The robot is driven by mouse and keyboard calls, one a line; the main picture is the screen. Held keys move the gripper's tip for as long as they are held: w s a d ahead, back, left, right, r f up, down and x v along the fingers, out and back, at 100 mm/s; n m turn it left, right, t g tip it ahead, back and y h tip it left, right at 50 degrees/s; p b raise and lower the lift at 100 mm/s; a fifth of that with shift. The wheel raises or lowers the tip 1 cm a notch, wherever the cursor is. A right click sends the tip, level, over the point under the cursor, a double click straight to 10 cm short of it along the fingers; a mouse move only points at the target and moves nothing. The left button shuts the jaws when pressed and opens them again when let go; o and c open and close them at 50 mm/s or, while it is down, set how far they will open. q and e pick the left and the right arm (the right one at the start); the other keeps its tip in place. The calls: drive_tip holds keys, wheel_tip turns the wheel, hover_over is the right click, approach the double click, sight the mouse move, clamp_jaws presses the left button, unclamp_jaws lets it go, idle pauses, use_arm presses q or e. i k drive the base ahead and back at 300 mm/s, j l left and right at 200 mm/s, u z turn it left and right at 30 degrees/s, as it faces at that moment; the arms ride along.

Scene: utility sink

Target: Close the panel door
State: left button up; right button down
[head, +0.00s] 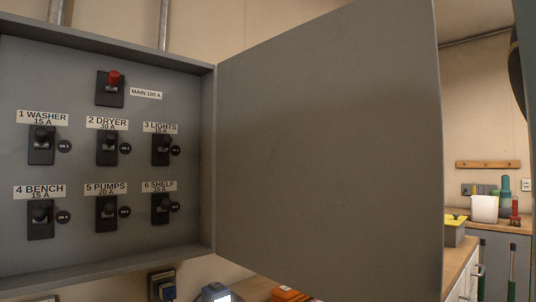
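The grey panel door (330,150) stands wide open in the head view, hinged on the right side of the grey electrical panel box (207,160). Its flat inner face fills the middle of the view. Inside the box are labelled breaker switches, with a red-tipped main switch (114,80) at the top and two rows of black switches below, such as the washer switch (41,145). Neither of my grippers shows in this view.
A wooden counter (460,258) with a grey yellow-topped box (454,232) is at the right, partly hidden by the door. A white bucket (484,209) and bottles stand farther back. An orange item (290,294) lies below the door. Conduits rise above the panel.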

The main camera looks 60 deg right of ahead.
sight(330, 159)
drive_tip(key=k+l, duration=0.1)
drive_tip(key=l, duration=0.95)
drive_tip(key=k+l, duration=0.15)
drive_tip(key=l, duration=0.35)
drive_tip(key=k+l, duration=0.1)
drive_tip(key=l, duration=0.95)
drive_tip(key=k+u, duration=0.05)
